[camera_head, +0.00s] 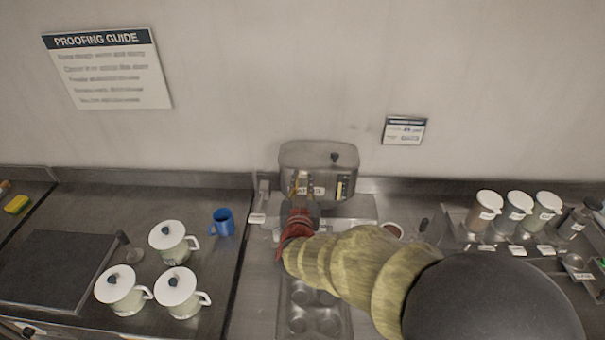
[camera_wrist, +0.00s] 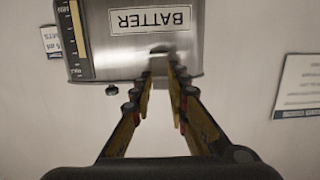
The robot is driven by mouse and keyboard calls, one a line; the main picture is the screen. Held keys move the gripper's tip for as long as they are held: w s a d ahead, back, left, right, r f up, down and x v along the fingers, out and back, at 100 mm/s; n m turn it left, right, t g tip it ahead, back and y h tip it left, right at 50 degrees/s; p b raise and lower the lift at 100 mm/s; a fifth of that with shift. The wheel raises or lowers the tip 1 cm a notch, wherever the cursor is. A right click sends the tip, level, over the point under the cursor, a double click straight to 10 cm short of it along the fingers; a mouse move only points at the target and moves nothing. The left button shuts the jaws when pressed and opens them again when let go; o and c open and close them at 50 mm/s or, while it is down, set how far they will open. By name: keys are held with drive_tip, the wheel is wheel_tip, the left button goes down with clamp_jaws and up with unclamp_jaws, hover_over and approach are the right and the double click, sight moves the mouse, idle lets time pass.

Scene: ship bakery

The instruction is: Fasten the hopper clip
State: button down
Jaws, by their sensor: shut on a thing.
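The steel batter hopper (camera_head: 318,158) stands against the back wall in the head view, with a dark knob on its lid. In the wrist view the hopper (camera_wrist: 190,52) appears upside down, with its BATTER label and a yellow level strip. My gripper (camera_wrist: 160,68) reaches the hopper's front beside the label, its fingers closed on a small dark grey piece, which looks like the hopper clip (camera_wrist: 158,50). The fingertips hide most of this piece, so I cannot tell how it sits. In the head view my gripper (camera_head: 300,190) is in front of the hopper.
A muffin tin (camera_head: 316,315) lies below my arm. Several white-lidded pots (camera_head: 173,240) and a blue mug (camera_head: 222,222) stand on the left counter. Several lidded jars (camera_head: 515,210) stand in a rack at right. A small bowl (camera_head: 391,230) is right of the hopper.

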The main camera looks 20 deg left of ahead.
drive_tip(key=shift+w+r+g+p, duration=0.2)
drive_tip(key=shift+r+g+p, duration=0.25)
drive_tip(key=shift+p, duration=0.5)
drive_tip(key=shift+f+g+p, duration=0.15)
drive_tip(key=shift+g+p, duration=0.1)
drive_tip(key=shift+p, duration=0.05)
drive_tip(key=c, duration=1.8)
unclamp_jaws()
drive_tip(key=shift+w+a, duration=0.1)
drive_tip(key=shift+o, duration=0.4)
drive_tip(key=shift+f, duration=0.1)
drive_tip(key=v, duration=1.2)
